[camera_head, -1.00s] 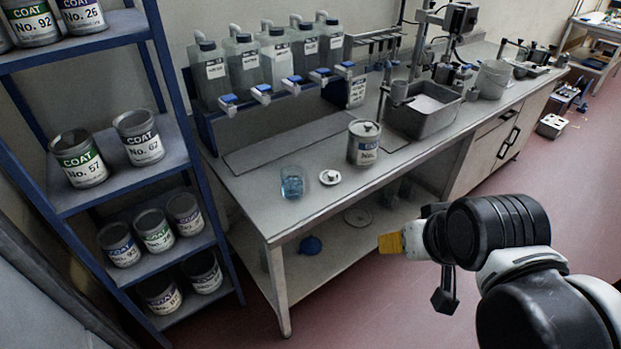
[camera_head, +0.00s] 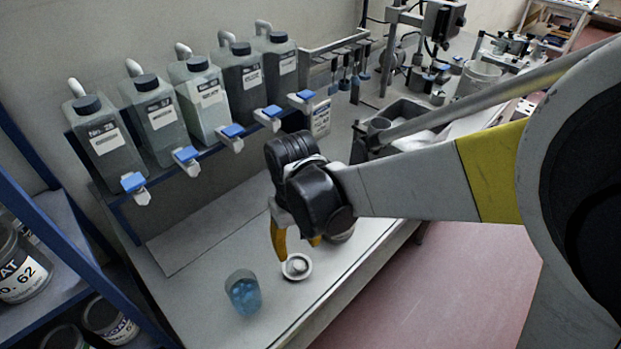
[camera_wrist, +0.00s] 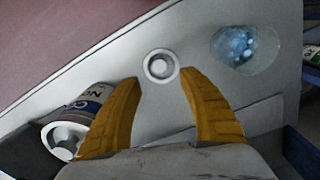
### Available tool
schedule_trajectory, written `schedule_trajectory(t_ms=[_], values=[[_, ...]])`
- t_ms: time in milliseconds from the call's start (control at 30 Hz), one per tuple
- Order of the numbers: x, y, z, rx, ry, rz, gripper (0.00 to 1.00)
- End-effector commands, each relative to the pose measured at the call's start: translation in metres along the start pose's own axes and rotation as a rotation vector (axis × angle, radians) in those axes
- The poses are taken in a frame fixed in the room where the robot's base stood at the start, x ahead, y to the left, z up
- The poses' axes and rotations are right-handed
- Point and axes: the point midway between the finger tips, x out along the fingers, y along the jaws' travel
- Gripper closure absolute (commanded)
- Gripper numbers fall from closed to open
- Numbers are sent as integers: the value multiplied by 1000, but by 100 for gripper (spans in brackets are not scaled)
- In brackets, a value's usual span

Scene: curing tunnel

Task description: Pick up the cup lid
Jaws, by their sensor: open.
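The cup lid (camera_head: 296,267) is a small white disc with a raised centre, lying flat on the grey bench top. It also shows in the wrist view (camera_wrist: 160,66), just beyond and between the fingertips. My gripper (camera_head: 296,240) has yellow fingers pointing down at the bench, close to the lid on its far side. In the wrist view the gripper (camera_wrist: 159,75) is open with nothing between its fingers. The clear cup with blue contents (camera_head: 243,292) stands to the left of the lid; it also shows in the wrist view (camera_wrist: 247,46).
A labelled can (camera_wrist: 88,100) stands close beside one finger; my arm mostly hides it in the head view. Several jugs with blue taps (camera_head: 163,112) line the back of the bench. A grey sink (camera_head: 410,120) is farther right. The bench's front edge is near the lid.

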Motion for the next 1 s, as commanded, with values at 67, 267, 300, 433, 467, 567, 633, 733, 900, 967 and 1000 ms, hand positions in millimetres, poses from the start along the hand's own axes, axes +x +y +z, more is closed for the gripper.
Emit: schedule_trajectory(t_ms=[67, 267, 300, 433, 467, 567, 633, 733, 900, 967, 1000], values=[[18, 0, 0, 1, 1, 0, 50], [34, 1, 0, 1, 2, 0, 50], [36, 1, 0, 1, 2, 0, 50], [51, 1, -1, 2, 2, 0, 50], [56, 1, -1, 2, 2, 0, 50], [74, 2, -2, 2, 2, 0, 50], [82, 2, -2, 2, 2, 0, 50], [85, 2, -2, 2, 2, 0, 50], [84, 2, -2, 2, 2, 0, 55], [83, 2, -2, 2, 2, 0, 73], [83, 2, -2, 2, 2, 0, 86]])
